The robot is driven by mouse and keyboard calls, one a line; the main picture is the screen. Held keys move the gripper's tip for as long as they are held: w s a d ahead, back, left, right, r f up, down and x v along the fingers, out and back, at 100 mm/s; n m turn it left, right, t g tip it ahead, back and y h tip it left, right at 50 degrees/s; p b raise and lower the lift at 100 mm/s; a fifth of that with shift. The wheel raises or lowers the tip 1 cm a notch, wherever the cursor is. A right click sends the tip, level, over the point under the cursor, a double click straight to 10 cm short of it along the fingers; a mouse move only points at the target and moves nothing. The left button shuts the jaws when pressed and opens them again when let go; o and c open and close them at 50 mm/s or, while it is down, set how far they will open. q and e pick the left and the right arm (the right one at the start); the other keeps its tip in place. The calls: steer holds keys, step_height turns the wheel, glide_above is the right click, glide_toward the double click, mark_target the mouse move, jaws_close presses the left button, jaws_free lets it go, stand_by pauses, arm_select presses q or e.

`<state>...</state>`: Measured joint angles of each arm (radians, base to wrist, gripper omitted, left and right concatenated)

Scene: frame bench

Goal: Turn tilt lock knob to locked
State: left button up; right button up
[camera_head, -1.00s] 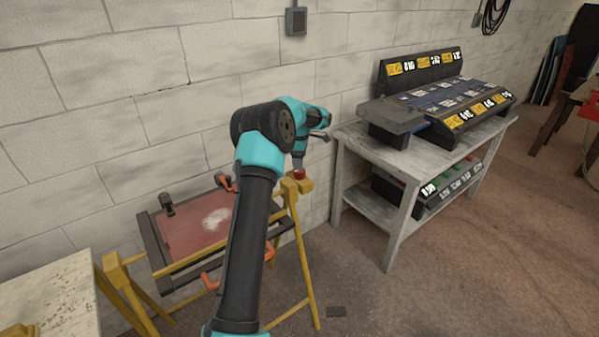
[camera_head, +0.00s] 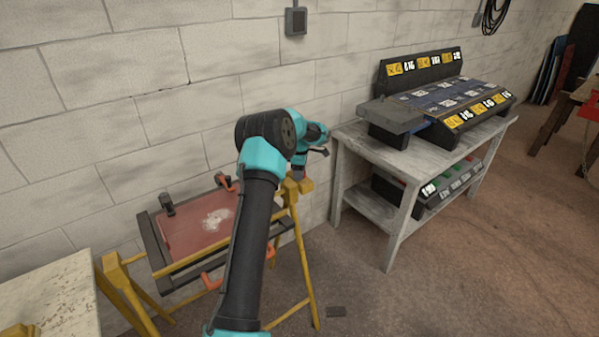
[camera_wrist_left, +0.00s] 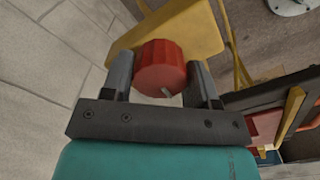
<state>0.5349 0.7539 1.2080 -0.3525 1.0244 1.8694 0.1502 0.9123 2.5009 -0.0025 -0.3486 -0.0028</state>
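The red ribbed tilt lock knob (camera_wrist_left: 162,68) sits on a yellow bracket (camera_wrist_left: 195,30) of the frame stand. A small pale mark shows at its lower edge. In the head view the knob (camera_head: 299,174) is mostly hidden under my left gripper (camera_head: 301,166), which points down onto it. In the left wrist view the two grey fingers of my left gripper (camera_wrist_left: 160,72) stand on either side of the knob. Whether they press on it or only surround it cannot be told. No lock labels are readable. My right gripper is out of view.
The yellow stand carries a tilted red panel (camera_head: 190,235) with orange handles, against the block wall. A grey table (camera_head: 350,133) with labelled bins stands to the right. A pale bench (camera_head: 60,297) is at front left. The floor between is mostly clear.

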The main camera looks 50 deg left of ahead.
arm_select(q)
steer(key=c, duration=0.5)
